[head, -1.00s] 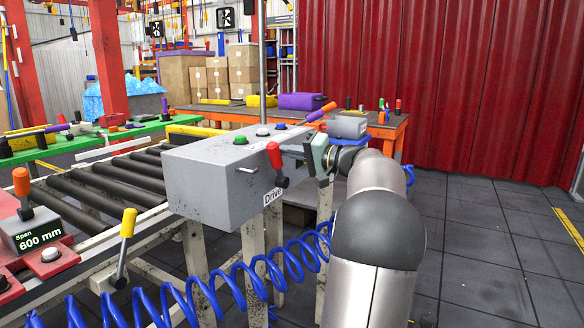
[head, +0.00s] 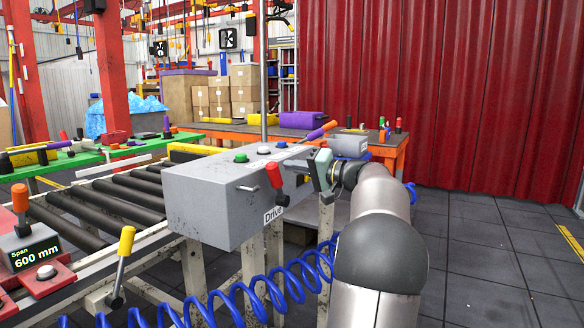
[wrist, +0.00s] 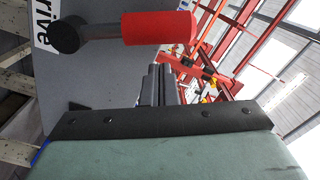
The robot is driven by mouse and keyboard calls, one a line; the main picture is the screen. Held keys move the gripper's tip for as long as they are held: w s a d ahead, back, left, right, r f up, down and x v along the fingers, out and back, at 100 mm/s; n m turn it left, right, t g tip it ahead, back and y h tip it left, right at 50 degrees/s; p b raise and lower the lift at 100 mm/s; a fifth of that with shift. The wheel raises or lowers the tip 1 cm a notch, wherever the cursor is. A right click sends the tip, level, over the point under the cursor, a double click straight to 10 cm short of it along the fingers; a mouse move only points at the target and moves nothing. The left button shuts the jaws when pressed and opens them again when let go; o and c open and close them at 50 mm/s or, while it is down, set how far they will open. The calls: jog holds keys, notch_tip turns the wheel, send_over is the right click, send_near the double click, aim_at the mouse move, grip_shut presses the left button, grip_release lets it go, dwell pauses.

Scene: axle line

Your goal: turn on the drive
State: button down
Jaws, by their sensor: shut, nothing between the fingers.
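The drive lever has a red handle (head: 274,173) on a dark pivot, on the end of a grey control box (head: 205,196). A "Drive" label (head: 273,214) sits just below its pivot. The handle points up and leans slightly left in the head view. My gripper (head: 302,165) is just right of the lever, with its thin fingers partly hard to see. In the wrist view the red handle (wrist: 158,27) lies across the top, beyond my closed, empty fingers (wrist: 162,84). I cannot tell whether they touch it.
Green, white and blue buttons and a purple-handled lever (head: 318,131) are on top of the box. A blue coiled hose (head: 250,300) hangs in front. A yellow-handled lever (head: 126,241) and a span display (head: 35,252) are at left. Open floor lies at right.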

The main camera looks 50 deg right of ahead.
jog(key=d+p+v, duration=0.1)
jog(key=v, duration=0.9)
jog(key=shift+d+r+p, duration=0.4)
jog(key=shift+a, duration=0.1)
